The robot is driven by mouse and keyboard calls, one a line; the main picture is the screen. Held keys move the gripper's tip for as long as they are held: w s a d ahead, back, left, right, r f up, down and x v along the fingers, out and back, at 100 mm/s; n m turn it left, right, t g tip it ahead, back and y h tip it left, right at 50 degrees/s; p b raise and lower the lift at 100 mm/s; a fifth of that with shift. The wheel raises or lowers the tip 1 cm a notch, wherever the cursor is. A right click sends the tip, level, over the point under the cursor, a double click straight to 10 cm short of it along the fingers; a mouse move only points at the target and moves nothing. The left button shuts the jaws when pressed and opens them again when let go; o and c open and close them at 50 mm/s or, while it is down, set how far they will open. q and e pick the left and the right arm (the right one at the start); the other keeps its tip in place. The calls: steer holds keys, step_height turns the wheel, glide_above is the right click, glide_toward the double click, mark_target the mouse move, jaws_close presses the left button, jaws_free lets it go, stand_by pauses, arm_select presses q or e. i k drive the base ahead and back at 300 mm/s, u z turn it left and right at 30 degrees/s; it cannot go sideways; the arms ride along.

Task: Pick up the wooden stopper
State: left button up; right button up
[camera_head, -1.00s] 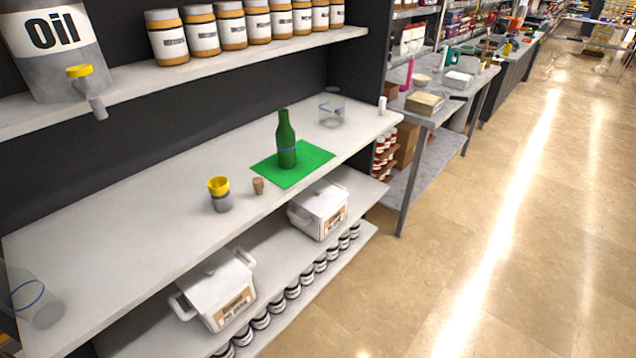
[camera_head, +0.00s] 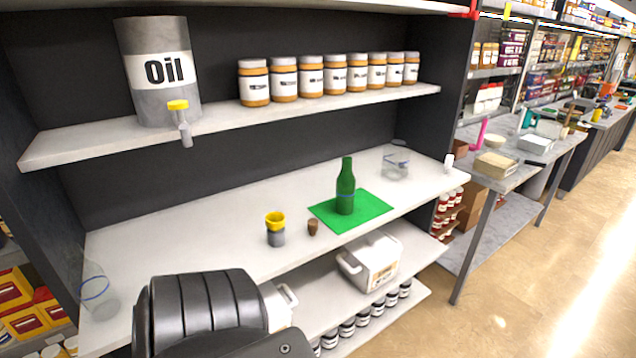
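The small brown wooden stopper (camera_head: 313,227) stands on the white middle shelf (camera_head: 200,250) in the head view. It is just right of a grey vacuum pump with a yellow top (camera_head: 276,229) and left of the green mat. A green bottle (camera_head: 346,188) stands upright on the green mat (camera_head: 368,213). A black part of my own arm shows at the bottom left, in front of the shelf edge. Neither of my grippers shows, and nothing is touching the stopper.
Clear glass containers stand at the shelf's right end (camera_head: 395,167) and left end (camera_head: 97,290). Above are a large oil can (camera_head: 157,75) and a row of jars (camera_head: 325,77). A white box (camera_head: 371,262) sits on the lower shelf. The middle shelf's left half is mostly bare.

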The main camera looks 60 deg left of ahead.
mark_target(312, 224)
steer(key=z, duration=0.05)
steer(key=i, duration=3.05)
steer(key=u, duration=3.2)
